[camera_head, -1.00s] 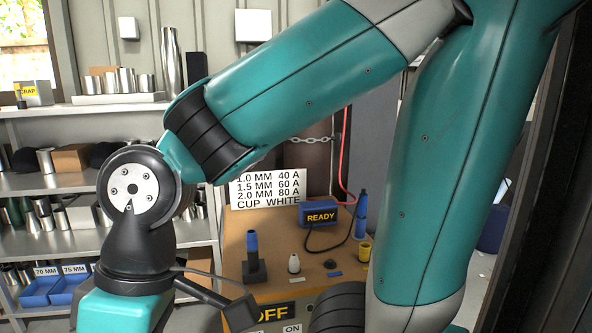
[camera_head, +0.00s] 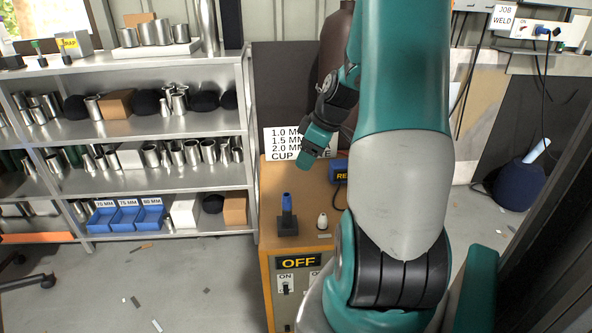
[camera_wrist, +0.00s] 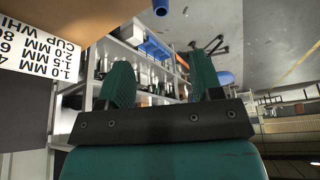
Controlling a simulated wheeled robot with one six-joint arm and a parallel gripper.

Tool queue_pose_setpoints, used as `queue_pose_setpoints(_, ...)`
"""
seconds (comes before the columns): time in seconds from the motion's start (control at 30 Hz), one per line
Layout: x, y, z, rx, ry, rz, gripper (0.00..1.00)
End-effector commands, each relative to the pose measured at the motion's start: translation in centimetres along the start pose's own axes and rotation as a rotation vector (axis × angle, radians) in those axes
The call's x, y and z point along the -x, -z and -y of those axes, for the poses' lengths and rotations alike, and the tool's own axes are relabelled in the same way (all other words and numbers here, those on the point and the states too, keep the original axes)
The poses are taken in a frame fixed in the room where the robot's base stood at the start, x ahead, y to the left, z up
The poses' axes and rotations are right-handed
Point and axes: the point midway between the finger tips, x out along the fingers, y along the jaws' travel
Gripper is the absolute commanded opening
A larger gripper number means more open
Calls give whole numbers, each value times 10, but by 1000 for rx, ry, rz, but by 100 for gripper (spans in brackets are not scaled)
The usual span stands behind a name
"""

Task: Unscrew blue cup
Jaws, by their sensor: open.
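A blue cup (camera_head: 287,199) sits upright on top of a dark torch body in a black stand (camera_head: 287,225) on the wooden cabinet top (camera_head: 268,180). In the wrist view a blue rounded end (camera_wrist: 160,7), apparently the same cup, shows at the top edge. My gripper (camera_wrist: 160,78) is open with nothing between its two green fingers. In the head view its teal end (camera_head: 312,150) hangs behind and above the stand, apart from the cup. A white cone-shaped piece (camera_head: 322,221) stands to the right of the stand.
A sign (camera_head: 290,140) stands at the back of the cabinet. The blue box (camera_head: 337,172) is partly hidden by my arm. An OFF display (camera_head: 297,262) and switches are on the cabinet front. Shelves with metal cups (camera_head: 190,152) and blue bins (camera_head: 125,217) stand at left.

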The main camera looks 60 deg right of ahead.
Motion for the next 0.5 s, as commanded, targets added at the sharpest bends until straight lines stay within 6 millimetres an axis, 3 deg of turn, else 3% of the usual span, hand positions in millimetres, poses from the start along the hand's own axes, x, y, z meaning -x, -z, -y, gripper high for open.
queue_pose_setpoints(0.5, -107, 0, 3, 2, 7, 1, 60)
